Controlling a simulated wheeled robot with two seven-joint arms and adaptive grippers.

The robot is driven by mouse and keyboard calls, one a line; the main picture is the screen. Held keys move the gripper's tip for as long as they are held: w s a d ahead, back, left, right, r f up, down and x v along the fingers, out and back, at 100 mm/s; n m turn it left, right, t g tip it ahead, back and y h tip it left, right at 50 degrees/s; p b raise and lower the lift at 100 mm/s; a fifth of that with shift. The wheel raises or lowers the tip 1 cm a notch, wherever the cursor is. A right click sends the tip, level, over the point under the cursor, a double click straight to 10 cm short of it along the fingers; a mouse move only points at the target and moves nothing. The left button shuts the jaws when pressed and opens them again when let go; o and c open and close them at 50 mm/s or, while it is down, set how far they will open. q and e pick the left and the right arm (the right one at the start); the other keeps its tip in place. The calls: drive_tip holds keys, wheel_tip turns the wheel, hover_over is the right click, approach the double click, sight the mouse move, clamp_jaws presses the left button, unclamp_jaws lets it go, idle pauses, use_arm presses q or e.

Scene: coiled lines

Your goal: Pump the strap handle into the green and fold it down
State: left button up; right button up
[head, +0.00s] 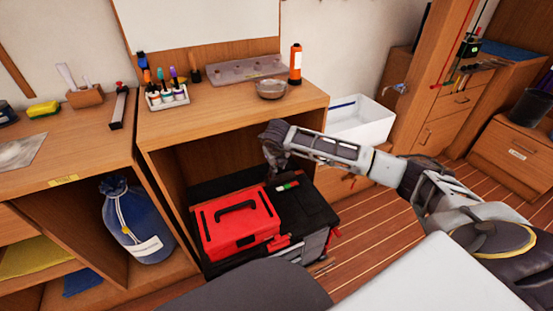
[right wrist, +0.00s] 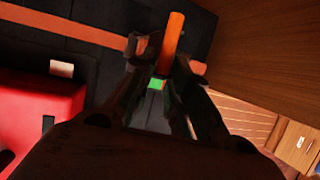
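An orange strap handle (right wrist: 172,42) stands out over a black case in the right wrist view. A small green patch (right wrist: 155,84) shows below it between my fingers; in the head view a small green mark (head: 287,186) lies on the black case (head: 311,212). My right gripper (right wrist: 160,68) has its fingers on either side of the handle's lower end. The fingers are dark, and I cannot tell whether they touch it. In the head view my right gripper (head: 278,160) is low over the case, hiding the handle. My left gripper is not in view.
A red toolbox (head: 236,222) sits on the black case, left of my gripper, inside the open cabinet. The wooden counter (head: 222,112) hangs over the case's rear. A blue bag (head: 137,222) stands left. A white bin (head: 360,119) stands behind my right arm. Floor at right is clear.

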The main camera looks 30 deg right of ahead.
drive_tip(key=o, duration=0.3)
drive_tip(key=shift+w+d+f, duration=0.1)
drive_tip(key=shift+w+f, duration=0.1)
drive_tip(key=shift+f, duration=0.25)
drive_tip(key=v, duration=0.6)
drive_tip(key=s+a, duration=0.5)
drive_tip(key=s, duration=0.5)
drive_tip(key=shift+a+f, duration=0.15)
drive_tip(key=shift+a, duration=0.25)
drive_tip(key=shift+s, duration=0.15)
